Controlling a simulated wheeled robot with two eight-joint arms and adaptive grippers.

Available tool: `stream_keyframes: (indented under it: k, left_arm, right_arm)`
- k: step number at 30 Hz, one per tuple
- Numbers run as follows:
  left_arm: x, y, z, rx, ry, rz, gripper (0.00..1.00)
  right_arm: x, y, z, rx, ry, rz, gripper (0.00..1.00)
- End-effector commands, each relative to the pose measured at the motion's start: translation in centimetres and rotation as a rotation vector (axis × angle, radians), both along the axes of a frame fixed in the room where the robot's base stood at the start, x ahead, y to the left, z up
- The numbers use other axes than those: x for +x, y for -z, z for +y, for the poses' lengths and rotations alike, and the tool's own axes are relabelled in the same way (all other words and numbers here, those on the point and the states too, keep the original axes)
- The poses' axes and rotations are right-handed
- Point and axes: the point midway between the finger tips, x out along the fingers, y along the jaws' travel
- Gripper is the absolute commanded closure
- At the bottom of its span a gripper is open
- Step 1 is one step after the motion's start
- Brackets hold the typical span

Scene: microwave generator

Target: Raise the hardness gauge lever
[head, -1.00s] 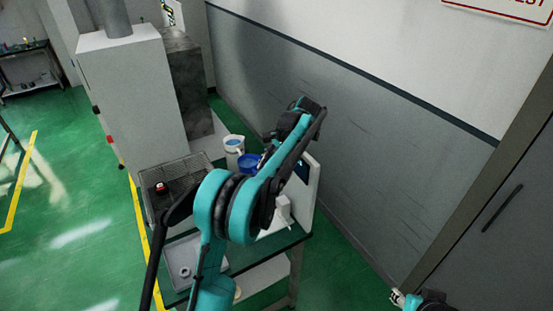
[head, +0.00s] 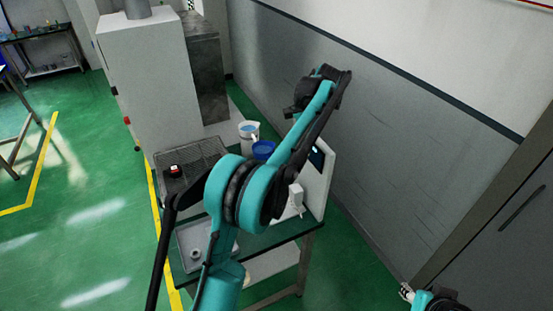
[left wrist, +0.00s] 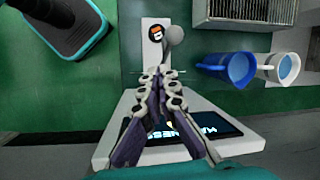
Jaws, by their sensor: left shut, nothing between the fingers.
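The hardness gauge (left wrist: 112,133) is a white unit with a dark lettered screen (left wrist: 205,130), seen in the left wrist view. Its white upright (left wrist: 153,50) carries an orange-and-black mark near the end. The lever shows as a round grey knob (left wrist: 174,36) on a pale stem beside the upright. My left gripper (left wrist: 163,72) is shut and empty, its fingertips just below the knob in the picture; I cannot tell if they touch the stem. In the head view the gauge's white panel (head: 320,182) stands partly behind my left arm. My right gripper (head: 406,292) is small at the bottom right.
A blue cup (left wrist: 228,68) and a clear jug (left wrist: 285,67) stand right of the lever in the wrist view. In the head view, a metal tray (head: 190,250) lies on the bench front. The wall stands close behind the gauge.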

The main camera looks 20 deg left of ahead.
Motion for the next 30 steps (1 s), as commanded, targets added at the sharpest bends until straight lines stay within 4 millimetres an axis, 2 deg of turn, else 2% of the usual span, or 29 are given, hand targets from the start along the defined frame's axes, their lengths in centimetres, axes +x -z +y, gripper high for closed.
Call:
stream_keyframes:
  k: [1,3,8,14,18,22,27,30]
  left_arm:
    - [-1.1,2.1,0.6,-0.057,-0.049,-0.032,1.00]
    - [-2.4,4.3,0.8,-0.148,-0.125,-0.086,1.00]
    - [-5.2,8.6,0.7,-0.348,-0.305,-0.195,1.00]
    - [-6.0,14.1,1.8,-0.653,-0.565,-0.268,1.00]
    - [-6.5,17.5,4.1,-0.968,-0.805,-0.345,1.00]
    - [-8.1,18.2,7.9,-1.328,-1.014,-0.451,1.00]
    - [-12.5,15.9,13.3,-1.747,-1.159,-0.610,1.00]
    - [-15.2,14.3,15.4,-1.913,-1.181,-0.679,1.00]
  right_arm:
    - [0.0,1.5,0.0,0.000,0.000,0.000,0.60]
    - [0.0,2.5,0.0,0.000,0.000,0.000,0.60]
    - [0.0,4.6,0.0,0.000,0.000,0.000,0.60]
    - [0.0,6.3,0.0,0.000,0.000,0.000,0.60]
    - [0.0,8.1,0.0,0.000,0.000,0.000,0.60]
    - [0.0,9.9,0.0,0.000,0.000,0.000,0.60]
    - [0.0,11.7,0.0,0.000,0.000,0.000,0.60]
    - [0.0,12.2,0.0,0.000,0.000,0.000,0.60]
